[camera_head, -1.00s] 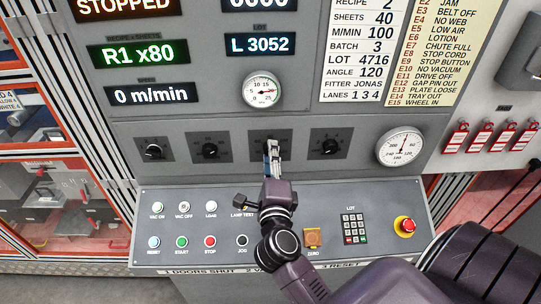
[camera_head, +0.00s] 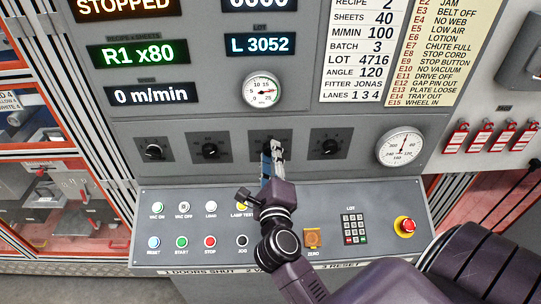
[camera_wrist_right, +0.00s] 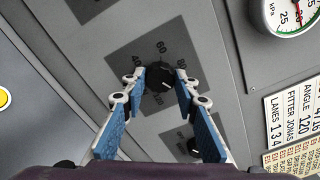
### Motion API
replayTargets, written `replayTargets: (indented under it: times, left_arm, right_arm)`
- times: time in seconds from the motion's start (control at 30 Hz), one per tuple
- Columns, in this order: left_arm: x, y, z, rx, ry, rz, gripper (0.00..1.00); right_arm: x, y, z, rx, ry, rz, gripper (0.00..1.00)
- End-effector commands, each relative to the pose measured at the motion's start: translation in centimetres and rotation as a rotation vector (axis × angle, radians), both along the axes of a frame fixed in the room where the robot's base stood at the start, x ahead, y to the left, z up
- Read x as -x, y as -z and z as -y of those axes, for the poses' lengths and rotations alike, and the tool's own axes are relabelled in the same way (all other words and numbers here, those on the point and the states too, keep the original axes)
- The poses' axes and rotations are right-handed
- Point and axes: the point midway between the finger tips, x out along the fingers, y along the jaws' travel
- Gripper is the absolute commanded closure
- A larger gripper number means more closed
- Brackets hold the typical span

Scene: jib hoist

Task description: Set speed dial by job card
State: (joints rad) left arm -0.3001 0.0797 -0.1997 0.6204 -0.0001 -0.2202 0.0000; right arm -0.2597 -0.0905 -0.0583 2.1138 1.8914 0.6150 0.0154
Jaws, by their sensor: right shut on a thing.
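The job card (camera_head: 362,55) on the panel at the upper right reads M/MIN 100, SHEETS 40, BATCH 3 and ANGLE 120. A row of dark dials runs below the displays. My right gripper (camera_head: 272,150) is shut on the third dial from the left, which it mostly hides in the head view. In the wrist view the black dial (camera_wrist_right: 160,78) sits between the two blue-padded fingertips, and its scale shows 40, 60 and 80, with other marks partly hidden. A white pointer line shows on the knob. The speed display (camera_head: 151,94) reads 0 m/min. My left gripper is out of view.
A neighbouring dial (camera_head: 329,147) is to the right of the gripper. Below, the sloped console (camera_head: 285,195) carries several buttons, a keypad (camera_head: 355,228) and a red emergency stop (camera_head: 405,225). A round pressure gauge (camera_head: 262,91) is above.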

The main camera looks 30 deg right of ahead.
Motion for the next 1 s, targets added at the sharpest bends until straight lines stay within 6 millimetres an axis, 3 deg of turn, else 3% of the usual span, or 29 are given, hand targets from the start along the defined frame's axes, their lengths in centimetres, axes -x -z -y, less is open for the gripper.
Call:
replayTargets:
  times: [0.07, 0.1, 0.23, 0.57, 1.0]
  left_arm:
    - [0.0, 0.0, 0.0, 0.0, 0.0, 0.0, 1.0]
    - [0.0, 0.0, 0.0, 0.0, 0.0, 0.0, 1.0]
    - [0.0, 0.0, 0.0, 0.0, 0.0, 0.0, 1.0]
    - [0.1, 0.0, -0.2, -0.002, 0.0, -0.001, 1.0]
    - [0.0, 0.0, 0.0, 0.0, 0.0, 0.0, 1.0]
  right_arm:
    - [0.0, 0.2, 0.0, -0.001, 0.001, -0.004, 0.96]
    - [0.0, 0.2, 0.0, -0.001, 0.001, -0.004, 0.7]
    - [0.0, 0.2, 0.0, -0.001, 0.002, -0.003, 0.56]
    - [0.2, 0.1, -0.1, 0.001, 0.0, -0.003, 0.55]
    - [5.3, 0.2, -3.2, -0.002, 0.001, -0.005, 0.55]
